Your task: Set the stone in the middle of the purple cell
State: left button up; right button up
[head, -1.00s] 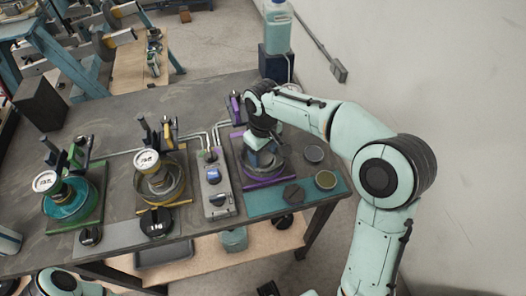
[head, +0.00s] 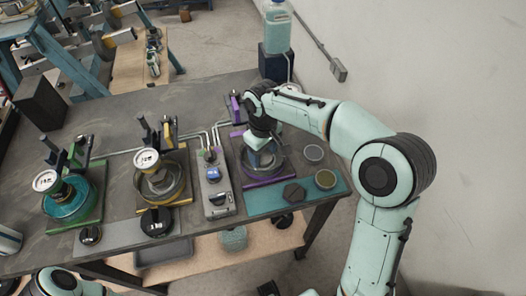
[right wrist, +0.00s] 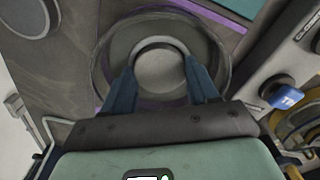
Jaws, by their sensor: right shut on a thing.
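The purple cell (head: 281,174) is a round, clear-walled dish on a dark plate with purple edges, on the right of the bench. In the right wrist view its round wall (right wrist: 221,50) surrounds the fingertips. My right gripper (head: 262,160) points down into it; its blue fingers (right wrist: 162,80) are shut on the stone (right wrist: 160,70), a round grey disc. The stone appears near the middle of the dish from above; I cannot tell whether it touches the floor. In the head view the gripper hides the stone. My left gripper is not in view.
A grey control box (head: 214,190) with a blue knob stands left of the purple cell. Yellow (head: 160,182) and green-framed (head: 66,204) cells stand farther left. A wall is on the right.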

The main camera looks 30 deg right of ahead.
jog(key=shift+s+f, duration=0.15)
jog(key=shift+f, duration=0.2)
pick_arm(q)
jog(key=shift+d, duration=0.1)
pick_arm(e)
jog(key=o, duration=1.2)
jog(key=shift+f, duration=0.1)
jog(key=shift+a+r, duration=0.1)
jog(key=shift+r, duration=0.25)
pick_arm(q)
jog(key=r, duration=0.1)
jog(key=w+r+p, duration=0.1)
jog(key=p, duration=0.1)
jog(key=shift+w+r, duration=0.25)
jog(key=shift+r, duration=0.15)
pick_arm(e)
jog(key=r, duration=1.3)
jog(key=shift+d+r, duration=0.3)
jog(key=shift+d, duration=0.1)
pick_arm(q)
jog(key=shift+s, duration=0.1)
